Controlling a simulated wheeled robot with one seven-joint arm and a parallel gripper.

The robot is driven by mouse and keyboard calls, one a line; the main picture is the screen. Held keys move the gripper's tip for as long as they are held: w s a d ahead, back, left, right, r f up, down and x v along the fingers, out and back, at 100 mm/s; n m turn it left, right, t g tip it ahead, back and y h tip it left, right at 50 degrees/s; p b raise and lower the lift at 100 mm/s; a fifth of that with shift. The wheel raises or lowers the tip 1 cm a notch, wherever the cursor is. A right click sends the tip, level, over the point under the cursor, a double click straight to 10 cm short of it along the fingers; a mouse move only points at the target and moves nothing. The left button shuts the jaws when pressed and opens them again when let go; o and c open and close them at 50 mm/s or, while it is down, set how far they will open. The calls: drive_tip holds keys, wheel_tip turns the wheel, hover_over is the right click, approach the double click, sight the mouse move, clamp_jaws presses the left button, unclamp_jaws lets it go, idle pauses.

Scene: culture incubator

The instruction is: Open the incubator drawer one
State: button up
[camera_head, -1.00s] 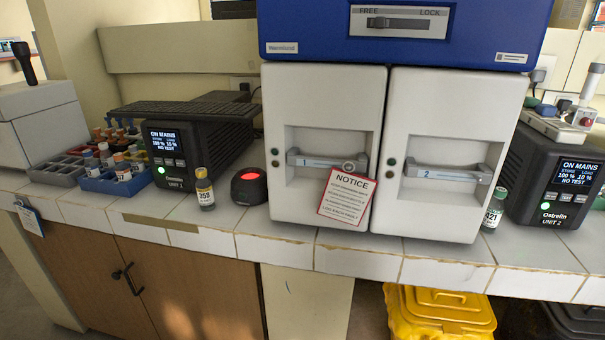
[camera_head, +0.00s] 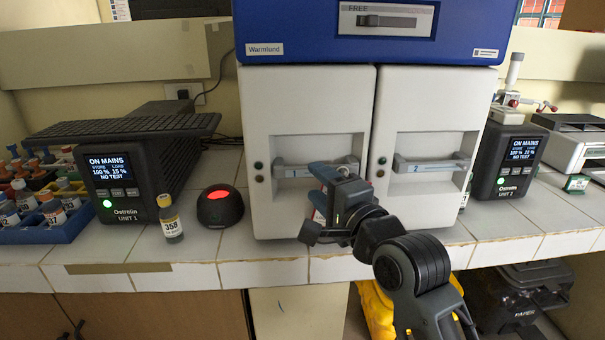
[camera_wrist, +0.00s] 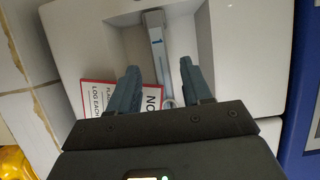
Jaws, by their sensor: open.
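The incubator has two white drawers side by side under a blue top. Drawer one (camera_head: 300,108) is on the left and looks shut; its handle (camera_head: 290,170) is a grey bar in a recess, and in the wrist view the handle (camera_wrist: 157,48) carries a "1". My gripper (camera_head: 330,178) is in front of the right part of this handle. In the wrist view my gripper (camera_wrist: 160,80) is open, with one finger on each side of the handle's line; contact cannot be told. A red-edged notice (camera_wrist: 112,97) hangs by the handle, partly hidden by my gripper.
Drawer two (camera_head: 430,110) is shut on the right. The blue top has a FREE/LOCK slider (camera_head: 385,20). A vial (camera_head: 170,218) and a black device with a red top (camera_head: 220,205) stand left of drawer one. A yellow bin (camera_head: 375,305) is below the counter.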

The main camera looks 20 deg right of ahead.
sight(307, 174)
drive_tip(key=shift+w+a, duration=0.1)
drive_tip(key=shift+w, duration=2.15)
clamp_jaws()
